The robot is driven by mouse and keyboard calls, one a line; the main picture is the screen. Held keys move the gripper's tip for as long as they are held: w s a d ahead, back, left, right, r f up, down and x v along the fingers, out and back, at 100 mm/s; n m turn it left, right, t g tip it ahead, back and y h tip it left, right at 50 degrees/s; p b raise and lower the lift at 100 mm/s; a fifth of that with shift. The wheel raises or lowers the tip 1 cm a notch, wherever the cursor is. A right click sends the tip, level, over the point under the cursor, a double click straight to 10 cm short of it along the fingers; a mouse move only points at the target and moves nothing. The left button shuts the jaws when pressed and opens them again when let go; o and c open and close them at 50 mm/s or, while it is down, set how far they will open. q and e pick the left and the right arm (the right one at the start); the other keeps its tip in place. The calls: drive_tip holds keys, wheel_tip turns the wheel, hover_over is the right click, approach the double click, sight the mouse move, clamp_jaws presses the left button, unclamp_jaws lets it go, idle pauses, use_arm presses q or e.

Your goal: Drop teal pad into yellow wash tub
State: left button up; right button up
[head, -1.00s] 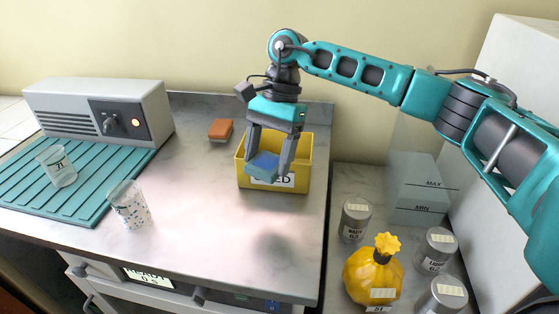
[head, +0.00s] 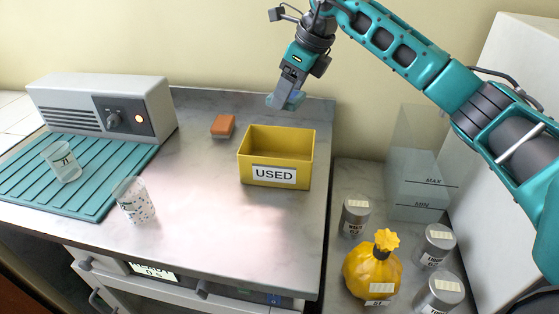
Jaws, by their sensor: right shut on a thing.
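The yellow tub (head: 249,171), with a "USED" label on its front, stands upright on the grey counter's right part. Its open top faces me, and the part of its inside that shows is empty. My right gripper (head: 286,99) hangs above the tub's back rim in the picture. It is shut on a small blue-teal pad (head: 297,98), which its fingers partly hide. The pad is clear of the tub; I cannot tell if it is directly over the opening. My left gripper is not in view.
An orange sponge-like block (head: 222,126) lies left of the tub. A grey device (head: 75,107), a teal ribbed mat (head: 95,190) and two clear cups are further left. A yellow bag (head: 372,275) and metal canisters stand lower right. The counter before the tub is bare.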

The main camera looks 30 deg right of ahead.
wheel_tip(320, 180, down, 5)
drive_tip(key=b, duration=0.4)
drive_tip(key=shift+f, duration=0.25)
drive_tip(key=o, duration=1.2)
drive_tip(key=v, duration=1.3)
drive_tip(key=shift+p, duration=0.3)
drive_tip(key=shift+a+f, duration=0.1)
